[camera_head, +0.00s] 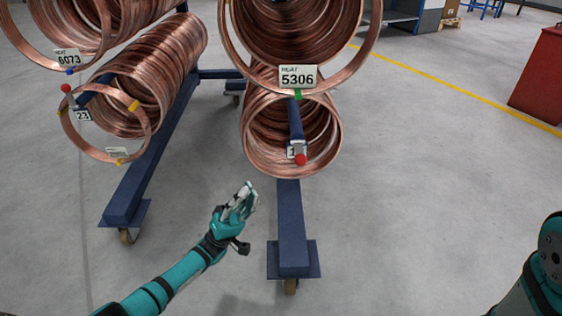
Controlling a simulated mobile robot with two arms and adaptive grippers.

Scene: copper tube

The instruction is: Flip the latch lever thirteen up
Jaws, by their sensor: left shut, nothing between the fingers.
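A small latch lever (298,148) with a red ball knob (300,160) sits at the front end of a blue arm (295,118) inside the lower middle copper coil. Its knob points down. The number plate (291,153) beside it is partly covered, and only a "1" reads clearly. My left gripper (249,192) is shut and empty, below and to the left of the lever and apart from it. My right gripper is out of the picture; only a teal piece of my right arm shows at the lower right.
Copper coils (255,165) hang on a blue wheeled rack (289,225). A tag reading 5306 (297,78) hangs above the lever. At the left, another red knob (66,88) stands by plate 23 (83,115). A red cabinet (540,75) is far right. Floor right of the rack is clear.

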